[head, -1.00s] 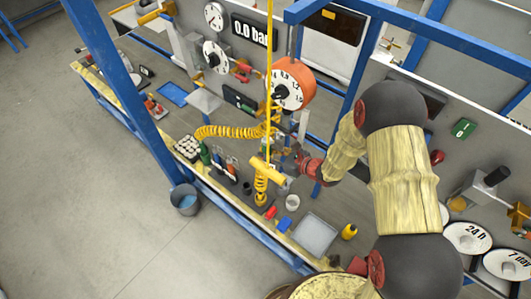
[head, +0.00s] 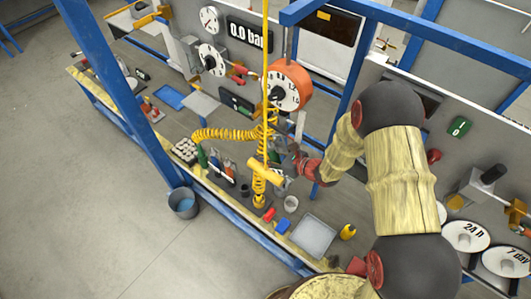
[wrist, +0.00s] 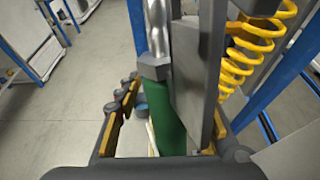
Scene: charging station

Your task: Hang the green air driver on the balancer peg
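In the wrist view a green handle (wrist: 170,132), apparently the air driver, stands between the fingers of my gripper (wrist: 172,105), with a silver hex collar and shank above it. A grey plate partly covers its right side. The fingers are spread wide, with a visible gap between the left pad and the green. In the head view my gripper (head: 290,163) is beside a yellow cylinder (head: 265,170), and the driver in it cannot be made out. The orange balancer (head: 289,86) with a dial hangs above. I cannot pick out its peg clearly.
A yellow coiled hose (head: 225,134) stretches left across the bench; another yellow coil (wrist: 252,48) is close right of my gripper. A blue post (head: 115,90) stands at left. A bucket (head: 184,203) is on the floor. A grey tray (head: 313,238) lies on the bench.

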